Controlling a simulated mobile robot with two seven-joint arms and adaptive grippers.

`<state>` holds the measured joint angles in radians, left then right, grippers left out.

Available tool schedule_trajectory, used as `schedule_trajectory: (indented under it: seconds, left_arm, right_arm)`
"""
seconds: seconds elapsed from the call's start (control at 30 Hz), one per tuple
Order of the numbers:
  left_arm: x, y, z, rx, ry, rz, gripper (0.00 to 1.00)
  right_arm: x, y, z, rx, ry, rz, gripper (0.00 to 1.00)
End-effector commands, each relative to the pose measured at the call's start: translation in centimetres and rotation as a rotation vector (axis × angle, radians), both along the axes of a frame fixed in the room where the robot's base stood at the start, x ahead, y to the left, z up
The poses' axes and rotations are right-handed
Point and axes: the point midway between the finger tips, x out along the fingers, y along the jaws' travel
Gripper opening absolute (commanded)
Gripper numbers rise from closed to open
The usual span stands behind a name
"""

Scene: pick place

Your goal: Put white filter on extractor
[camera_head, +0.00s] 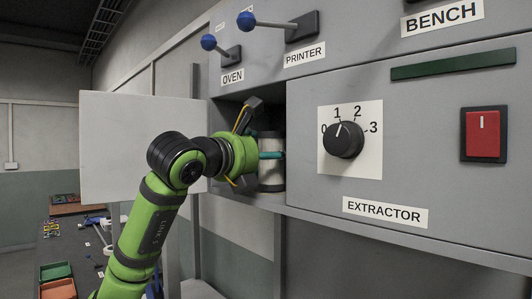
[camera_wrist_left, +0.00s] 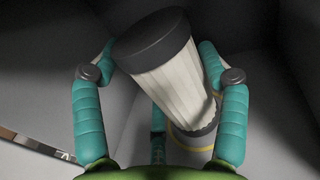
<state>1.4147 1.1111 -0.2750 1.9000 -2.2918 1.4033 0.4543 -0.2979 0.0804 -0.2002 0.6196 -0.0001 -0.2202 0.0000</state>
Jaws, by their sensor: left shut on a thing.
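The white filter (camera_head: 270,178) is a pleated cylinder with dark end caps. It is inside the open compartment (camera_head: 268,100) left of the extractor panel (camera_head: 430,170). My left gripper (camera_head: 271,155) reaches into the compartment and is shut on the filter. In the left wrist view, the filter (camera_wrist_left: 170,78) sits tilted between the teal fingers of my left gripper (camera_wrist_left: 157,60). A yellow ring (camera_wrist_left: 184,150) shows around the filter's lower dark end; I cannot tell whether the filter is seated there. My right gripper is not in view.
A pale door (camera_head: 120,140) stands open left of the compartment, behind my left arm. Levers with blue knobs (camera_head: 246,21) stick out above it. A dial (camera_head: 343,139) and red switch (camera_head: 483,134) are on the right. A bench with trays (camera_head: 56,271) is at lower left.

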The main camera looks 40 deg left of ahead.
Motion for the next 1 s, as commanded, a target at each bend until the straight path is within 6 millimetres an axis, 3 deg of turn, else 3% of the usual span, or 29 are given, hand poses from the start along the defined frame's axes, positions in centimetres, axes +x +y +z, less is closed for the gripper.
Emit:
schedule_trajectory:
  seconds: [0.3,0.33,0.37,0.83,1.0]
  left_arm:
    - [-0.1,0.0,-0.5,0.0,-0.001,0.0,0.38]
    - [0.0,0.0,-0.4,0.0,0.0,0.0,0.86]
    - [0.0,0.0,-0.4,0.0,0.0,-0.001,0.98]
    - [-0.1,0.0,0.4,-0.001,-0.001,0.0,0.98]
    - [-2.9,-0.4,-0.2,0.003,-0.007,0.001,0.98]
  right_arm:
    - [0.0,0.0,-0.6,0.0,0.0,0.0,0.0]
    - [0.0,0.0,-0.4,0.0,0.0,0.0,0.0]
    - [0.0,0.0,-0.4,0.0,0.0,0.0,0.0]
    - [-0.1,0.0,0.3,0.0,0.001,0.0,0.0]
    - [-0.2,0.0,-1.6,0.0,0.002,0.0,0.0]
